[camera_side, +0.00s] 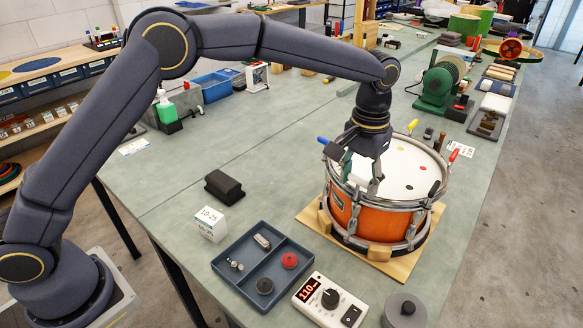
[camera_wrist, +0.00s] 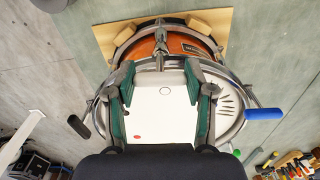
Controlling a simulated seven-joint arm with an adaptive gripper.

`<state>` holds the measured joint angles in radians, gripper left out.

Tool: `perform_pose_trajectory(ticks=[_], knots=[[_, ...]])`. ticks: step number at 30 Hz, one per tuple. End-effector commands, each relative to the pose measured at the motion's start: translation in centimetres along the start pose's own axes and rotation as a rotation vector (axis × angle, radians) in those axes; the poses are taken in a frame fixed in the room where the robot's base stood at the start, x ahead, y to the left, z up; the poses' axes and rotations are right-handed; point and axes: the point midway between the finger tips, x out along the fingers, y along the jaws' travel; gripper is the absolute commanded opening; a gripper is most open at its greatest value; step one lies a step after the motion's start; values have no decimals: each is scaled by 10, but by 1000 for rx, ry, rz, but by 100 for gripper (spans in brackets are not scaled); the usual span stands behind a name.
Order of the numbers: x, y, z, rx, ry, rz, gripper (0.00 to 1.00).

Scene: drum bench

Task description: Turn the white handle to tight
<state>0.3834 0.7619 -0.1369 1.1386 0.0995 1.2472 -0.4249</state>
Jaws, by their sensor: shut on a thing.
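The drum has an orange shell (camera_side: 377,219), a metal rim and a white head (camera_side: 407,172) with coloured dots. My gripper (camera_side: 362,183) points down at the near left part of the rim. In the wrist view, its two dark green fingers (camera_wrist: 161,72) stand wide apart on either side of a metal lug (camera_wrist: 160,50). The jaws are shut on the white handle there, but the handle hardly stands out from the white head between the fingers. How far the handle is turned cannot be told.
A blue handle (camera_wrist: 265,113) and a black handle (camera_wrist: 78,126) stick out from the rim on either side of my fingers. A red handle (camera_side: 453,155) is at the right. A grey tray (camera_side: 262,262) and a meter reading 110 (camera_side: 330,299) lie in front.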

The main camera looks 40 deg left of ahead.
Motion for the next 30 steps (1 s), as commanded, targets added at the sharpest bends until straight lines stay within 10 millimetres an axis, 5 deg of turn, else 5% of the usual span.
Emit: perform_pose_trajectory(ticks=[30], knots=[[-1,0,0,964,2,0,19]])
